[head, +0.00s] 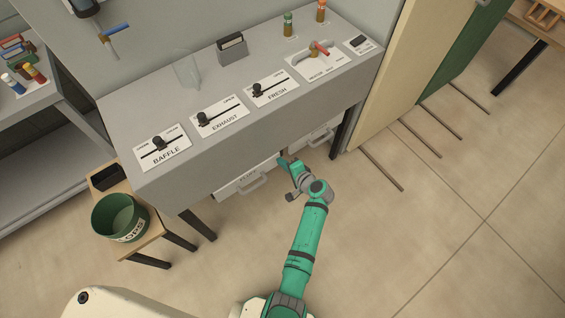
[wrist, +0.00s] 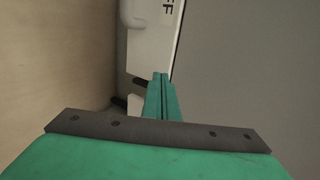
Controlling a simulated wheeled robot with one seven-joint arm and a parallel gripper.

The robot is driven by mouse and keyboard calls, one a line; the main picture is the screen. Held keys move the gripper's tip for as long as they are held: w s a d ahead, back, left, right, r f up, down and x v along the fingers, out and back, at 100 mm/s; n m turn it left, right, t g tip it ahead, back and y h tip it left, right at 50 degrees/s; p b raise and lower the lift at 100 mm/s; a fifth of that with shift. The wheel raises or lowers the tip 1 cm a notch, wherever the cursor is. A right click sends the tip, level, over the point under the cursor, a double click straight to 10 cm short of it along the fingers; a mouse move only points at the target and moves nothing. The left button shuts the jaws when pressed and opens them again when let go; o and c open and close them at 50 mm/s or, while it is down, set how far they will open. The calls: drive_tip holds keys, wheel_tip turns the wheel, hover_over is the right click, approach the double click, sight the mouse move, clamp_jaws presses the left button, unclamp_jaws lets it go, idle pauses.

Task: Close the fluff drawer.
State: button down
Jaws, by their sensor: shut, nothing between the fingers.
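The fluff drawer (head: 229,188) sits under the grey bench in the head view, with a pale front and a bar handle (head: 254,187). Its label is partly readable there; the letters "FF" show on the pale front (wrist: 150,50) in the wrist view. How far it stands out from the bench is hard to tell. My gripper (head: 284,163) is shut and empty at the right end of this drawer front. In the wrist view its green fingers (wrist: 161,80) are together and point at the lower part of the front. I cannot tell whether they touch it.
A second drawer (head: 312,136) with a handle is to the right under the bench. The bench top (head: 150,105) carries labelled sliders. A green bucket (head: 118,215) stands on a low wooden stool at left. Thin rods (head: 380,170) lie on the floor at right. The front floor is clear.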

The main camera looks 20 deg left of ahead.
drive_tip(key=f+v, duration=0.1)
drive_tip(key=v, duration=1.2)
drive_tip(key=shift+s+d+f, duration=0.2)
drive_tip(key=shift+s+d, duration=0.1)
drive_tip(key=shift+d, duration=0.1)
drive_tip(key=s+d+f+n+t+h, duration=0.15)
drive_tip(key=s+d+h, duration=0.25)
drive_tip(key=s, duration=0.6)
drive_tip(key=s+d+f+n+t+h, duration=0.15)
drive_tip(key=s+d+h, duration=0.3)
drive_tip(key=s, duration=0.45)
drive_tip(key=s+a+r+n+t, duration=0.1)
drive_tip(key=s+r+n+t, duration=0.1)
drive_tip(key=s+r, duration=0.5)
drive_tip(key=s+a+r+n+t, duration=0.1)
drive_tip(key=s+r, duration=0.6)
drive_tip(key=r, duration=1)
drive_tip(key=shift+a+n+t+h, duration=0.3)
drive_tip(key=shift+n+t+h, duration=0.15)
drive_tip(key=shift+n+t, duration=0.45)
